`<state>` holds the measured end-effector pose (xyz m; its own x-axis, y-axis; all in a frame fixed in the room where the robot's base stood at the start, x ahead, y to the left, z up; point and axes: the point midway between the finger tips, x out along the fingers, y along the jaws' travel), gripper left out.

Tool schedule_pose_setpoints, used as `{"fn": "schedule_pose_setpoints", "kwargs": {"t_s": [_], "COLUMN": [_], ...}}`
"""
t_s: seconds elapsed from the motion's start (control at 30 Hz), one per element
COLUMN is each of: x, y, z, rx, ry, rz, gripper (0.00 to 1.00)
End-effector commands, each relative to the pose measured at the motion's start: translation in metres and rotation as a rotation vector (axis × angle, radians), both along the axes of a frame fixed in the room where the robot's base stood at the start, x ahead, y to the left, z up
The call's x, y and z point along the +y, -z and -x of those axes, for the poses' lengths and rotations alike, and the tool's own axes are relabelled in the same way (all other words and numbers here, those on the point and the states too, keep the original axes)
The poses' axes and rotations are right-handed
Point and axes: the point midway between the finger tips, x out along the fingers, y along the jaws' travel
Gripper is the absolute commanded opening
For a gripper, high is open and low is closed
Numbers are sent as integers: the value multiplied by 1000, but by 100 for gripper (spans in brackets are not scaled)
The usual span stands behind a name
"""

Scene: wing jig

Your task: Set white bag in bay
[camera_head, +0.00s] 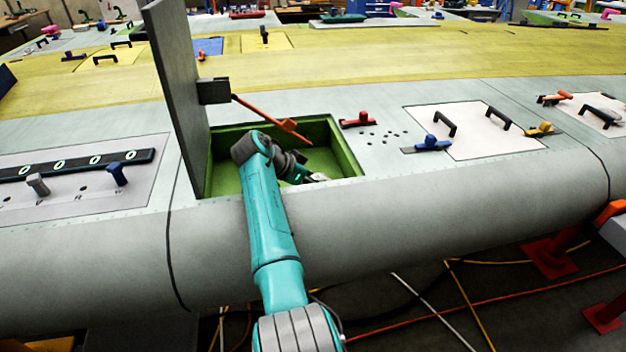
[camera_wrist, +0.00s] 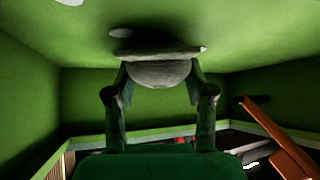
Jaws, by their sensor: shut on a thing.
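The bay (camera_head: 346,150) is an open green-walled recess in the grey wing skin, with its grey lid standing upright at its left. My gripper (camera_head: 312,177) is down inside the bay, at its front right part. In the wrist view my gripper (camera_wrist: 160,82) has both fingers closed on the white bag (camera_wrist: 160,72), a pale grey-white, rounded, flattish thing. Green bay surfaces (camera_wrist: 255,75) surround it, and a dark shadow lies just beyond the bag. I cannot tell whether the bag touches the floor. In the head view only a small pale bit shows at my fingertips.
The upright lid (camera_head: 178,85) and its orange prop rod (camera_head: 262,114) stand close to my arm; the rod also shows in the wrist view (camera_wrist: 275,135). A red-handled tool (camera_head: 361,120) lies at the bay's right edge. A white panel with black handles (camera_head: 475,130) is further right.

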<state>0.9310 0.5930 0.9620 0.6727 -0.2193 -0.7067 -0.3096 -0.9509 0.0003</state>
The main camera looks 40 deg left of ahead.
Motion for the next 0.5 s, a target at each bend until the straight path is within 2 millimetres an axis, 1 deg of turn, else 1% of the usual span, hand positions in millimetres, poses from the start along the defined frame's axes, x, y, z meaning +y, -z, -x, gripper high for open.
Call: {"fn": "schedule_pose_setpoints", "kwargs": {"t_s": [0.03,0.07,0.1,0.13,0.4,0.5], "x": [0,0,0,0,0,0], "y": [1,1,1,1,1,-2], "z": [0,0,0,0,0,1], "rx": [0,0,0,0,0,0], "ry": [1,0,0,0,0,-1], "rz": [1,0,0,0,0,-1], "gripper": [56,63,73,78,78,78]}}
